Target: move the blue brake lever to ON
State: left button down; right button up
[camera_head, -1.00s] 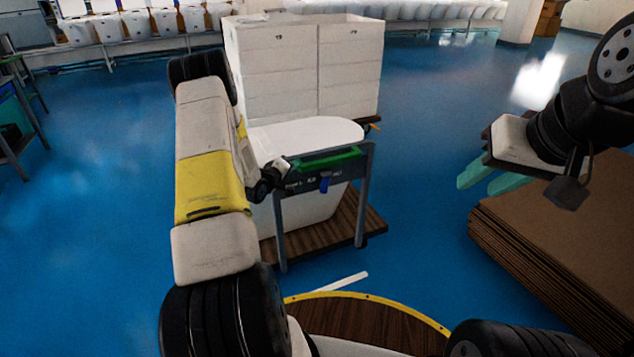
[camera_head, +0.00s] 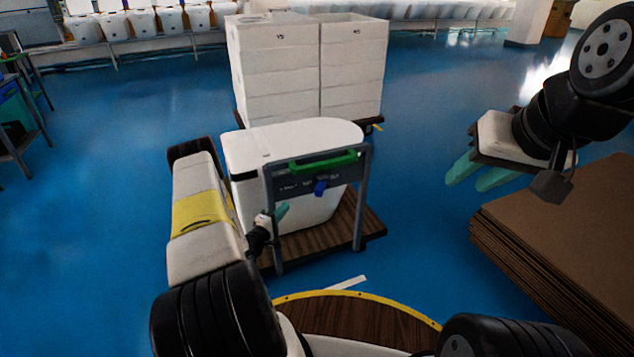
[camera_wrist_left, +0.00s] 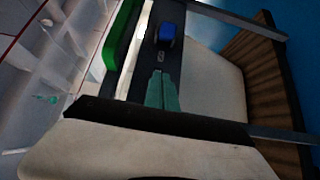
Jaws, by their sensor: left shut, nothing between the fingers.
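The blue brake lever (camera_head: 320,187) sits on the dark front panel (camera_head: 293,187) of a cart frame, below a green handle bar (camera_head: 324,161). Labels on the panel are too small to read. In the left wrist view, the blue lever (camera_wrist_left: 166,33) is ahead of the fingertips, with a gap between. My left gripper (camera_head: 282,211) is shut and empty, below and left of the lever; its teal fingers lie together in the wrist view (camera_wrist_left: 162,88). My right gripper (camera_head: 480,172) hangs at the right, open and empty, far from the cart.
Stacked brown boards (camera_head: 560,225) lie at the right. Blue floor is free left of the cart.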

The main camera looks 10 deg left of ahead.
aim_at(321, 187)
pick_arm(q)
jog(key=w+d, duration=0.6)
jog(key=w, duration=0.3)
jog(key=shift+w+d, duration=0.3)
jog(key=shift+d, duration=0.15)
